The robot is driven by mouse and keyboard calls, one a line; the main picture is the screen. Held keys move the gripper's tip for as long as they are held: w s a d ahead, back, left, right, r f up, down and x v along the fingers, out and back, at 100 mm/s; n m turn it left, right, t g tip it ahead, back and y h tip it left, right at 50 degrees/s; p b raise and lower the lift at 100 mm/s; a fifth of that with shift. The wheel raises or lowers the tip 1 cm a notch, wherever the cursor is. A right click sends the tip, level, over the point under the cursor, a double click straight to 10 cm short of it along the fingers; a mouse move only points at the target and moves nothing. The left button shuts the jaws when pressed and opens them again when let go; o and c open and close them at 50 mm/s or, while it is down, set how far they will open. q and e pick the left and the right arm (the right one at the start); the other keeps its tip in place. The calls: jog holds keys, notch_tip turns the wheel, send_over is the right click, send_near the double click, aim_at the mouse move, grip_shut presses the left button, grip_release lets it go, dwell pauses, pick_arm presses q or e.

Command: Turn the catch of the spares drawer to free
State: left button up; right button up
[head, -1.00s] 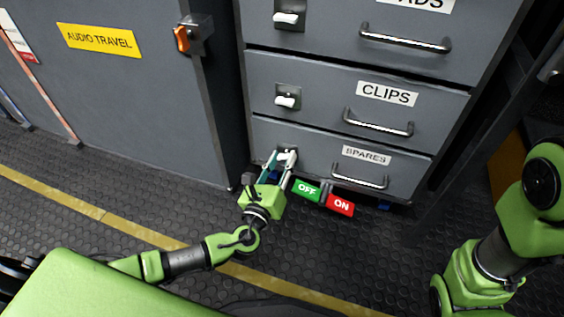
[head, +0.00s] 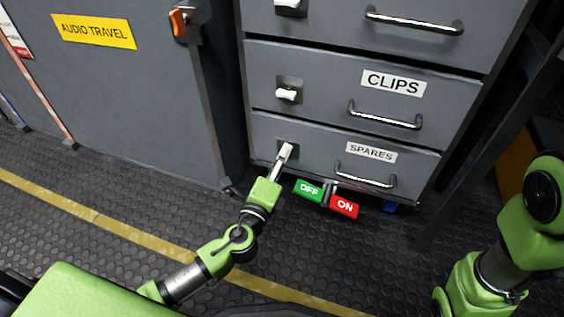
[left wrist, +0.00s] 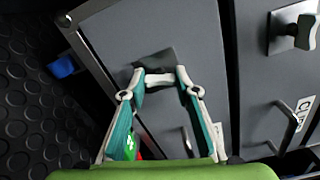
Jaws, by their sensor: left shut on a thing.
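The spares drawer (head: 318,162) is the lowest grey drawer, shut, with a SPARES label. Its catch (left wrist: 158,80) is a small white lever on a dark plate, seen in the left wrist view between my fingertips. My left gripper (head: 285,156) is shut on this catch; it also shows in the left wrist view (left wrist: 160,78). There the lever lies about at right angles to the clips drawer's catch (left wrist: 306,32). In the head view the gripper partly hides the spares catch. My right arm is at the right; its gripper is out of view.
The clips drawer (head: 330,100) above has its own white catch and a bar handle. The spares drawer's handle (head: 365,178) is right of the catch. A green OFF tag (head: 309,190) and a red ON tag (head: 344,206) are below. A grey cabinet stands left.

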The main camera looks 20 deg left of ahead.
pick_arm(q)
jog(key=shift+a+n+b, duration=0.15)
jog(key=shift+n+b, duration=0.2)
jog(key=shift+n, duration=0.65)
jog(key=o, duration=1.1)
